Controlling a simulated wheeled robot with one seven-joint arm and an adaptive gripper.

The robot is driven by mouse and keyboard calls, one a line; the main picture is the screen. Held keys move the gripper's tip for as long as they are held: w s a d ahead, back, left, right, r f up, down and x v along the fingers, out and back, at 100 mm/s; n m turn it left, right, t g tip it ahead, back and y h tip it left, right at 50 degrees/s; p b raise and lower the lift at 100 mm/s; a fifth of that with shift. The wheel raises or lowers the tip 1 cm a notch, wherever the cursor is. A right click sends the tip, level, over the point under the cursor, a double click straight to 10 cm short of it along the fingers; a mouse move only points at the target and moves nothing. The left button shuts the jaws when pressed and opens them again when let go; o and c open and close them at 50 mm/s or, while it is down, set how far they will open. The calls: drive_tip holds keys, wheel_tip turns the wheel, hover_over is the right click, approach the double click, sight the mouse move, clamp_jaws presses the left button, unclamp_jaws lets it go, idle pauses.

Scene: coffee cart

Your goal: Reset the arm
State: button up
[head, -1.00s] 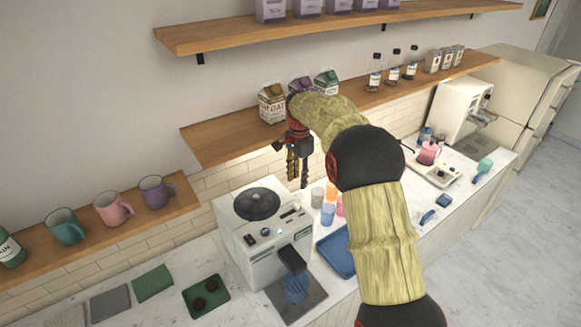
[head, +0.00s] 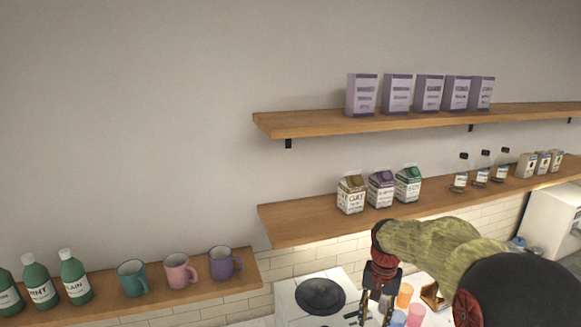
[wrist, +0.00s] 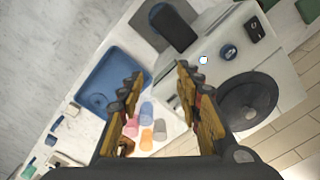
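My arm reaches in from the lower right of the head view, and my gripper (head: 376,308) hangs down at its end, cut off by the lower edge. In the wrist view my gripper (wrist: 160,78) shows its two yellow fingers spread apart with nothing held between them. It is above the counter, beside the white coffee machine (head: 290,297), which also shows at the right of the wrist view (wrist: 222,75).
Several coloured cups (wrist: 146,140) and a blue tray (wrist: 100,82) are on the counter below. Milk cartons (head: 381,190) stand on the middle shelf (head: 300,221), just behind my arm. Mugs (head: 179,271) and green bottles (head: 74,278) stand on the left shelf.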

drive_tip(key=s+a+f+n+t+b, duration=0.1)
drive_tip(key=s+f+t+b, duration=0.1)
drive_tip(key=s+b, duration=0.5)
drive_tip(key=s+a+f+n+t+b, duration=0.1)
drive_tip(key=s+f+b, duration=0.3)
drive_tip(key=s, duration=0.9)
drive_tip(key=s+a+f+n+t+b, duration=0.2)
drive_tip(key=s+f+n+b, duration=0.1)
drive_tip(key=s+b, duration=0.7)
drive_tip(key=shift+f+t+b, duration=0.3)
drive_tip(key=shift+f, duration=0.05)
